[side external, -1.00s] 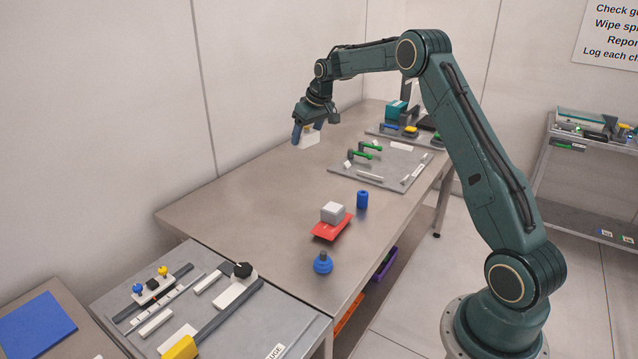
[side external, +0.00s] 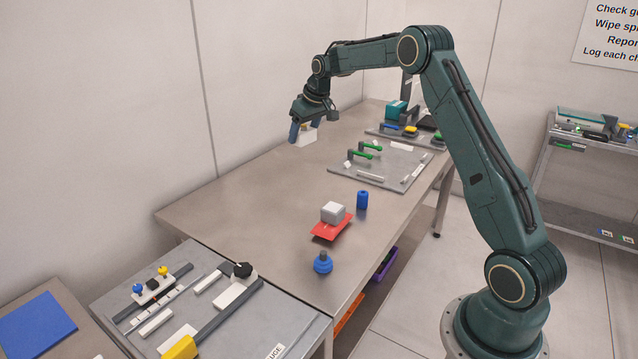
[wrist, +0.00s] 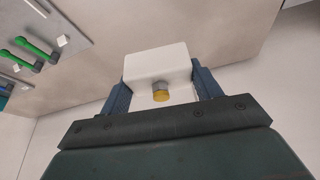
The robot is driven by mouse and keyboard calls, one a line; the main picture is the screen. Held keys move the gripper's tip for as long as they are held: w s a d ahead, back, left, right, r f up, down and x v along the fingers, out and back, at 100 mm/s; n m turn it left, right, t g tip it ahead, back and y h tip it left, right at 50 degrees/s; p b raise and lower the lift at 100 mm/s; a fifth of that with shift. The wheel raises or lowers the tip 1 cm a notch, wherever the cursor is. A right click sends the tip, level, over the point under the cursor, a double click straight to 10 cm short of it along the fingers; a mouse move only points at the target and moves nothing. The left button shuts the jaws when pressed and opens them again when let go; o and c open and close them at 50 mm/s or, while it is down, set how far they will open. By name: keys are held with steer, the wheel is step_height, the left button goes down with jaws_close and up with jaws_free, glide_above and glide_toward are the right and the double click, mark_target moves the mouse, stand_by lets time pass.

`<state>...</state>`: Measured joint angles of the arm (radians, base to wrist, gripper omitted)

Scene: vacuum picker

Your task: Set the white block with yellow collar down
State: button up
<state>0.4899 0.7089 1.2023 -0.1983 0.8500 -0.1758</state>
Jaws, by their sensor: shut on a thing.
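The white block with yellow collar (wrist: 156,64) is between the two blue fingers of my gripper (wrist: 163,92) in the wrist view. The fingers are shut on its sides, and the yellow collar faces the palm. In the side view the white block (side external: 306,138) shows at the tip of my gripper (side external: 304,131), over the far left part of the table (side external: 240,205). I cannot tell for sure whether its underside touches the table.
A grey plate with green handles (side external: 375,165) lies to the right of my gripper. The left table area is clear. A wall is behind.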

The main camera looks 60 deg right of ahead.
steer(key=s+a+n+y, duration=0.1)
steer(key=s+a+n, duration=0.15)
steer(key=a, duration=0.85)
steer(key=n+y, duration=0.1)
steer(key=n, duration=0.3)
glide_above(273, 244)
steer(key=s, duration=0.1)
steer(key=f, duration=1.9)
steer(key=shift+s+d+f, duration=0.2)
steer(key=shift+d+f, duration=0.05)
steer(key=shift+f, duration=0.1)
steer(key=shift+f+m, duration=0.1)
steer(key=shift+m, duration=0.15)
steer(key=o, duration=1)
steer(key=shift+v, duration=6.1)
